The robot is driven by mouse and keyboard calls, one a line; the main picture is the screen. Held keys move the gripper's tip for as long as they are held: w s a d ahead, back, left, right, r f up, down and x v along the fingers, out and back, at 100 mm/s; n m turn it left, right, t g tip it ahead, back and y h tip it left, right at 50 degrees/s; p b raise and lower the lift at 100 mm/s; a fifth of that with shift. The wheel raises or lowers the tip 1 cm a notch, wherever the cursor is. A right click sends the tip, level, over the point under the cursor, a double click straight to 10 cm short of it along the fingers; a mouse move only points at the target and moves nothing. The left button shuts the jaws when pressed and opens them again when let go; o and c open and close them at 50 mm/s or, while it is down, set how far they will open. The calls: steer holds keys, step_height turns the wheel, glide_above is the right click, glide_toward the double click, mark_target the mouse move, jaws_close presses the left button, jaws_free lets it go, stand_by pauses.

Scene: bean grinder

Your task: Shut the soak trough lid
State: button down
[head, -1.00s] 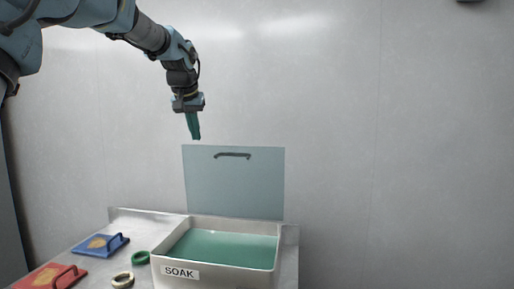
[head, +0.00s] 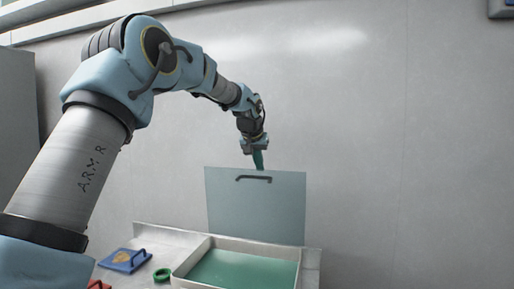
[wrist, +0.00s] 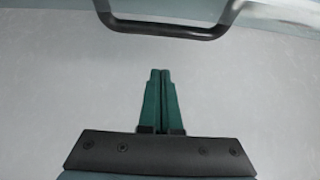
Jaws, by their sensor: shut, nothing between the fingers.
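The soak trough (head: 186,270) is a pale box holding green liquid on the bench. Its lid (head: 256,212) is a blue-grey panel standing upright at the trough's back edge, so the trough is open. A dark bar handle (head: 253,178) is fixed near the lid's top edge. My gripper (head: 259,166) points down at the lid's top edge, its green fingers together and empty. In the wrist view, the shut fingers (wrist: 162,74) lie below the dark handle (wrist: 170,30), with a gap between them. Whether the fingers are in front of or behind the lid is hard to tell.
A blue plate with a handle (head: 126,260) and a green ring (head: 162,274) lie on the bench left of the trough. Part of a red plate (head: 98,285) shows at the bottom edge. A plain grey wall (head: 380,150) stands behind; the space right of the lid is clear.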

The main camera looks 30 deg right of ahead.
steer(key=shift+s+a+f+p, duration=0.2)
steer(key=shift+s+a, duration=0.5)
steer(key=shift+a, duration=0.05)
steer(key=shift+s+a+f+p, duration=0.15)
steer(key=shift+s+a+p, duration=0.05)
steer(key=shift+s+a, duration=0.5)
